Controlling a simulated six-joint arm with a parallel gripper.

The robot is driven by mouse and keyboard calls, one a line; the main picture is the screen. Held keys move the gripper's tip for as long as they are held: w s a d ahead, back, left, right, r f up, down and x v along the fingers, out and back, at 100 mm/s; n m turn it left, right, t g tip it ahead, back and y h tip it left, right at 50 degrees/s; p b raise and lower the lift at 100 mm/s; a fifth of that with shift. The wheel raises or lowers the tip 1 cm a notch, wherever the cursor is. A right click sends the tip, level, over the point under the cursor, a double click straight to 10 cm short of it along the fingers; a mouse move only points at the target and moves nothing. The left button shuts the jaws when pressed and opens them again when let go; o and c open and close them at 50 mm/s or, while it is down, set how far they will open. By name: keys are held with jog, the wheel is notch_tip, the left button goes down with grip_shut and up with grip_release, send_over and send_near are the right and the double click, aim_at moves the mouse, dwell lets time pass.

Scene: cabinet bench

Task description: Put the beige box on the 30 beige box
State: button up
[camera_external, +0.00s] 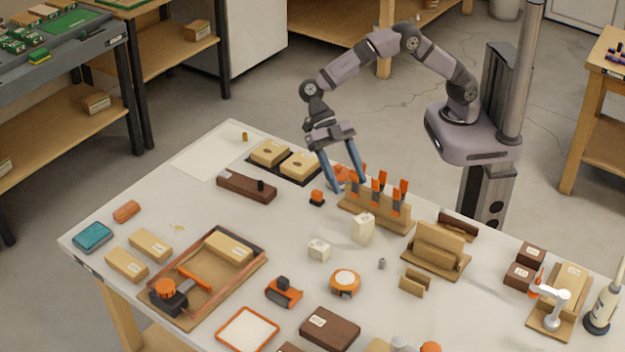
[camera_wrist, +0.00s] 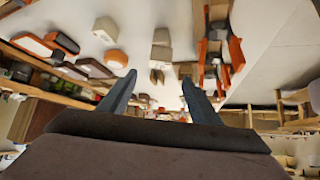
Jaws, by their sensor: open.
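Several beige boxes show in the external view, and I cannot read a "30" on any. Two tan-beige boxes, one nearer the edge (camera_external: 127,264) and one behind it (camera_external: 151,245), lie at the left. Another beige box (camera_external: 228,247) lies in the wooden tray. A taller cream box (camera_external: 363,229) and a smaller cream box (camera_external: 319,250) stand mid-table. My gripper (camera_external: 345,184) is open and empty above the back of the table, behind the cream boxes. In the wrist view, its spread fingers (camera_wrist: 158,80) show pale blocks (camera_wrist: 161,45) beyond them.
A wooden rack with orange-handled tools (camera_external: 377,208) stands just right of my gripper. A dark tray with two tan boxes (camera_external: 283,163) and a brown block (camera_external: 246,187) lie to its left. An orange tape measure (camera_external: 345,283) and a wooden stand (camera_external: 436,250) are nearer the front and right.

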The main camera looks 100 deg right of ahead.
jog(key=shift+w+r, duration=0.1)
jog(key=w+r+m+t+y, duration=0.2)
jog(key=w+r+m+t, duration=0.3)
jog(key=w+r+t, duration=0.5)
jog(key=w+d+f+m+t+h, duration=0.15)
jog(key=d+m+h, duration=0.3)
jog(key=d, duration=0.45)
jog(key=w+d+f+m+t+h, duration=0.1)
jog(key=d+f+m+t+h, duration=0.3)
jog(key=d, duration=0.6)
jog(key=s+d+f+m+g+h, duration=0.25)
jog(key=s+d, duration=0.25)
jog(key=s, duration=0.3)
jog(key=s+d+f+m+g+h, duration=0.1)
jog(key=s+d+f+m+g, duration=0.3)
jog(key=s, duration=0.3)
jog(key=s+a+f+m+g+y, duration=0.1)
jog(key=s+f+g, duration=0.1)
jog(key=s, duration=0.7)
jog(key=s+f+m+g, duration=0.1)
jog(key=s+f+g, duration=0.1)
jog(key=s, duration=0.7)
jog(key=shift+a+m+g+y, duration=0.3)
jog(key=shift+a+g+y, duration=0.1)
jog(key=shift+g, duration=0.3)
